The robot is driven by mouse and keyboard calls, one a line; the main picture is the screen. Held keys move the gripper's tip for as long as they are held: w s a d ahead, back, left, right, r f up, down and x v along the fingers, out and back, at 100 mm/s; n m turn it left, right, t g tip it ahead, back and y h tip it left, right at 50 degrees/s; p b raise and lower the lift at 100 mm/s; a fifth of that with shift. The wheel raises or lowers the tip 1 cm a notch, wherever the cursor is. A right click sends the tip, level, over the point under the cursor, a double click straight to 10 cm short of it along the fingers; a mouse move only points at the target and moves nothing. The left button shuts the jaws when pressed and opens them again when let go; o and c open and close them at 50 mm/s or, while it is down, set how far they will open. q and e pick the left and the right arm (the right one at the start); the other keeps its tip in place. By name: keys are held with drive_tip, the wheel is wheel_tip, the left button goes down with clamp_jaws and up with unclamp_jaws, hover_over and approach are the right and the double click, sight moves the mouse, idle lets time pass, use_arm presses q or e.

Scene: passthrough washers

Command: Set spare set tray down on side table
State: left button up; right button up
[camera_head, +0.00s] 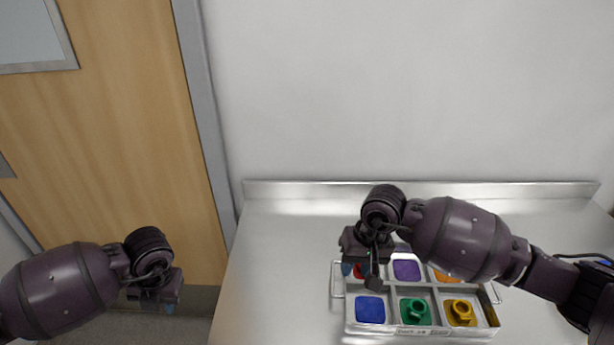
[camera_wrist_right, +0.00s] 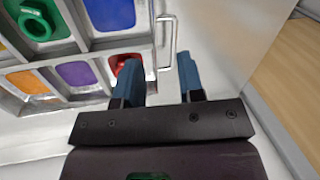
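The spare set tray (camera_head: 393,330) is a grey metal tray with coloured compartments and a label on its front edge. It appears to rest flat on the metal side table (camera_head: 270,270). Green, yellow and red pieces sit in some compartments. My right gripper (camera_head: 361,277) is over the tray's left end, partly hiding the red compartment. In the right wrist view its two blue fingers (camera_wrist_right: 157,64) are apart, with the tray's wire handle (camera_wrist_right: 174,40) seen between and beyond them, not gripped. My left gripper (camera_head: 158,303) hangs left of the table, away from the tray; its fingertips are unclear.
A raised lip (camera_head: 300,190) runs along the table's back edge against a white wall. A wooden door (camera_head: 110,130) with a grey frame stands at the left. The table is bare left of the tray. The tray's right handle (camera_head: 495,293) is partly visible beneath my right arm.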

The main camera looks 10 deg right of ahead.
wheel_tip(320, 180, up, 7)
drive_tip(key=d, duration=0.1)
drive_tip(key=shift+s+d+r, duration=0.15)
drive_tip(key=shift+d, duration=0.2)
drive_tip(key=shift+s, duration=0.1)
idle(0.4)
